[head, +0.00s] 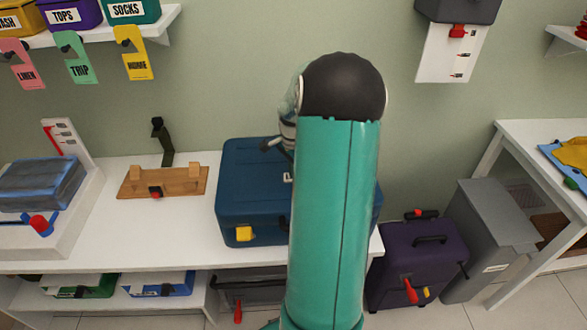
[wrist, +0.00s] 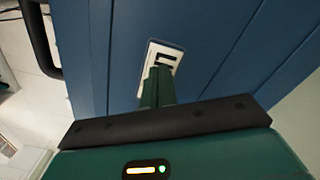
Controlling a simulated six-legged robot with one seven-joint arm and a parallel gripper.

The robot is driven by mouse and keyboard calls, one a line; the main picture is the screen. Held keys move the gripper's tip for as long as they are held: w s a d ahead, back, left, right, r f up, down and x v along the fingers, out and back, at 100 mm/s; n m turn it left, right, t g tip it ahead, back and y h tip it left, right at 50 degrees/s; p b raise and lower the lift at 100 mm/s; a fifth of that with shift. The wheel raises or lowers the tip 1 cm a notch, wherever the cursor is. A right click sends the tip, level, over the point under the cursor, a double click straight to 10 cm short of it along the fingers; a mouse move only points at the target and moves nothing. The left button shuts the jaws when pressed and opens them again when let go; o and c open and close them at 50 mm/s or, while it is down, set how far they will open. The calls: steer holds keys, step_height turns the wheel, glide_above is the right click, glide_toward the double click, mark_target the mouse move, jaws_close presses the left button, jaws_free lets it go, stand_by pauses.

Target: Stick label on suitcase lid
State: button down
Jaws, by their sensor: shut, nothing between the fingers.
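The blue suitcase (head: 245,185) stands closed on the white bench, with a yellow latch on its front. A white label (wrist: 154,51) with dark marks lies against the ribbed blue lid (wrist: 210,40) in the wrist view. In the head view only a sliver of the label (head: 287,178) shows beside my arm. My gripper (wrist: 158,72) is shut, its green fingers pointing at the lid and covering the label's lower part. I cannot tell whether the fingertips touch the label. In the head view my arm hides most of the gripper and the suitcase's right part.
A wooden stand (head: 163,182) is left of the suitcase, and a grey-blue folded item (head: 40,184) lies farther left. A purple suitcase (head: 415,262) and a grey bin (head: 490,225) stand on the floor at right. Hanging tags (head: 138,62) and boxes are at upper left.

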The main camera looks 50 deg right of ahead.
steer(key=shift+r, duration=0.15)
steer(key=shift+r, duration=3.35)
steer(key=w+a+r+n+t+h, duration=0.15)
steer(key=a+r+n, duration=0.35)
steer(key=a, duration=0.6)
steer(key=w+a+r+n+t, duration=0.15)
steer(key=a+r+n, duration=0.4)
steer(key=a, duration=0.55)
steer(key=s+a+r+n+t, duration=0.1)
steer(key=s+a+n, duration=0.4)
steer(key=a, duration=0.4)
steer(key=s+a+r+n+t+y, duration=0.1)
steer(key=s+a+n, duration=0.4)
steer(key=a, duration=0.5)
steer(key=shift+s+r+n+t, duration=0.3)
steer(key=shift+n, duration=0.35)
